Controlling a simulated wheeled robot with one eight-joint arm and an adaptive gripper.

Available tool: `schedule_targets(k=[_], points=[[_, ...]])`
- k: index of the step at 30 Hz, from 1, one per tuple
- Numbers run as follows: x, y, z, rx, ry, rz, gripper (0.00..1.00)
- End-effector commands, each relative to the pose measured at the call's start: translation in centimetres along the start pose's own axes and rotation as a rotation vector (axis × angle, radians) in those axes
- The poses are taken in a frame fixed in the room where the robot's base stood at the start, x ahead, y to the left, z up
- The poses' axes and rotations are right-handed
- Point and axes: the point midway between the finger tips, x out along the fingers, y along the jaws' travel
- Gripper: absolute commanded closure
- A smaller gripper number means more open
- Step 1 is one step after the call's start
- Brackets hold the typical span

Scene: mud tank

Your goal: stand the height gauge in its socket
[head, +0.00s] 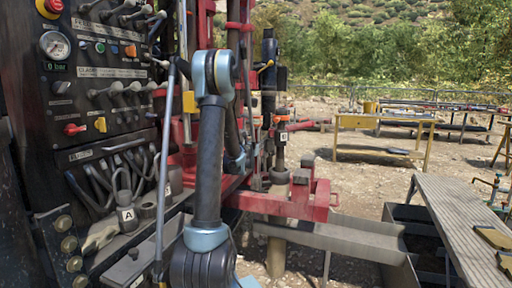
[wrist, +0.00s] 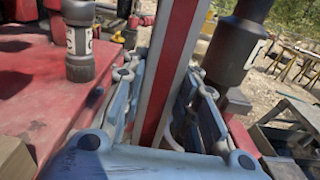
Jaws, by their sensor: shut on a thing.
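In the wrist view my gripper (wrist: 159,76) is shut on a long red bar with pale edges, which I take to be the height gauge (wrist: 176,50). The gauge stands between the two blue-grey fingers and leans a little in the picture. Its top runs out of the frame and its lower end is hidden behind the gripper body. In the head view my arm's near link covers most of the gripper, and I cannot pick out the gauge. I cannot make out its socket in either view.
A dark cylinder (wrist: 238,45) stands close right of the gauge. A lettered dark cylinder (wrist: 80,40) stands on the red deck (wrist: 40,105) at left. The control panel (head: 100,85) is left in the head view. A plank bench (head: 465,215) stands at right.

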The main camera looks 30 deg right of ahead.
Motion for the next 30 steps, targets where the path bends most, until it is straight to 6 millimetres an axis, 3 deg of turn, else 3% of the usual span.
schedule_targets(k=[11, 12, 15, 25, 30], points=[[0.0, 0.0, -0.3, 0.0, 0.0, 0.0, 1.0], [0.0, 0.0, -0.3, 0.0, 0.0, 0.0, 0.68], [0.0, 0.0, -0.3, 0.0, 0.0, 0.0, 0.49], [-0.1, 0.0, -0.3, 0.0, 0.0, 0.0, 0.49], [-1.4, 0.1, -0.3, 0.0, 0.0, 0.001, 0.49]])
